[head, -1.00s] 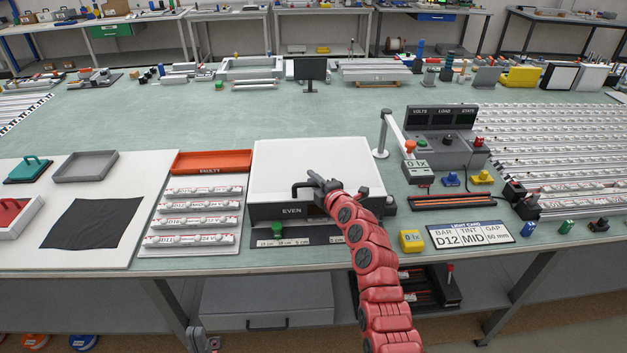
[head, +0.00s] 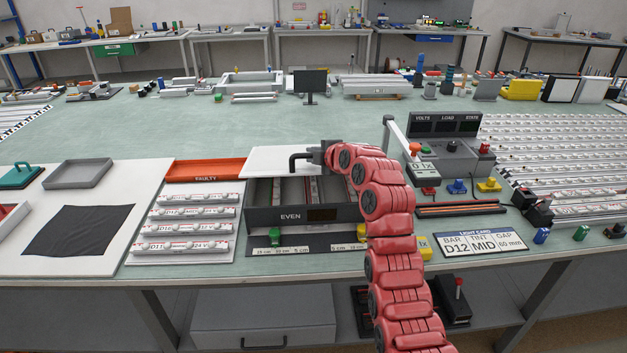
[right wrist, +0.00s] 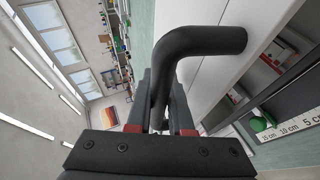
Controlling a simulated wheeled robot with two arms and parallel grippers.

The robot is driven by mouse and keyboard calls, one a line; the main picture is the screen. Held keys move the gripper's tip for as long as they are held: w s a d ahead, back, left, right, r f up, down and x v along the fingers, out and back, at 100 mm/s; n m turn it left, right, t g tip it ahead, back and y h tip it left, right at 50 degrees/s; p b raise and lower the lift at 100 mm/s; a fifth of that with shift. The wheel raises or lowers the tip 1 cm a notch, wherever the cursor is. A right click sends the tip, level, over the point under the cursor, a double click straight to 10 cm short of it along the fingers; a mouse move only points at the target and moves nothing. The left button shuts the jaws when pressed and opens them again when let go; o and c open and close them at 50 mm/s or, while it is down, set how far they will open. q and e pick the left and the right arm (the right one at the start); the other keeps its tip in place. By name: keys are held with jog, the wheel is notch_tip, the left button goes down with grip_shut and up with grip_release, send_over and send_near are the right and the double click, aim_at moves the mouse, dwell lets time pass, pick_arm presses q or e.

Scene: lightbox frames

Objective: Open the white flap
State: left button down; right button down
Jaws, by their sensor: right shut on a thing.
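The white flap (head: 273,161) is raised on the dark lightbox marked EVEN (head: 262,216). Its front part is open, and light bars on the floor inside (head: 290,190) show. My right gripper (head: 322,154) is shut on the flap's black handle (head: 298,157). In the right wrist view the bent black handle (right wrist: 205,42) runs down between the fingers of the right gripper (right wrist: 160,105), with the white flap (right wrist: 212,75) behind it. My red right arm hides the right part of the flap and box. My left gripper is not in view.
An orange FAULTY tray (head: 208,170) and rows of bars (head: 190,215) lie left of the box. A lamp stand (head: 388,150), a grey control box (head: 447,137) and a light card (head: 481,242) are at right.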

jog(key=shift+g, duration=0.5)
jog(key=r, duration=0.1)
jog(key=w+r, duration=0.1)
jog(key=r, duration=0.1)
jog(key=w+r, duration=0.1)
jog(key=r, duration=0.1)
jog(key=shift+w, duration=0.25)
jog(key=shift+w+r+p, duration=1.45)
jog(key=shift+r+p, duration=0.15)
jog(key=shift+p, duration=0.95)
jog(key=shift+f, duration=0.1)
